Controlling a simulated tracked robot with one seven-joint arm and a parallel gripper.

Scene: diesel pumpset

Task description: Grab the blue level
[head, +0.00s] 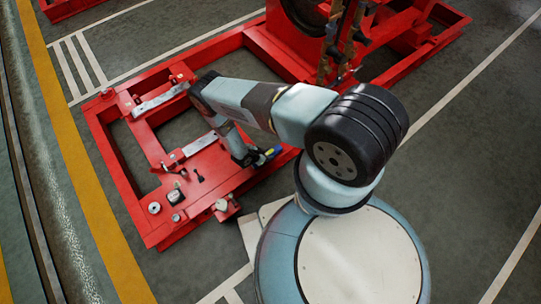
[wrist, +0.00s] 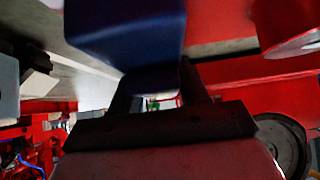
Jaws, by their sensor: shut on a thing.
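The blue level (wrist: 125,32) is large at the top of the wrist view, and its lower end sits between my two dark fingers. My gripper (wrist: 155,85) is shut on it. In the head view, a small blue and yellow piece that looks like the level (head: 269,153) shows beside my gripper (head: 247,158), at the right side of the red frame's plate. My arm and the fingers hide part of it there. I cannot tell whether the level is touching the plate.
A red steel frame (head: 109,137) lies below my arm, with two silver bars (head: 160,99) across it. Several small parts, including a round one (head: 154,208) and a black one (head: 198,177), sit on its near plate. Red machinery (head: 290,45) stands behind. Grey floor (head: 470,120) at right is clear.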

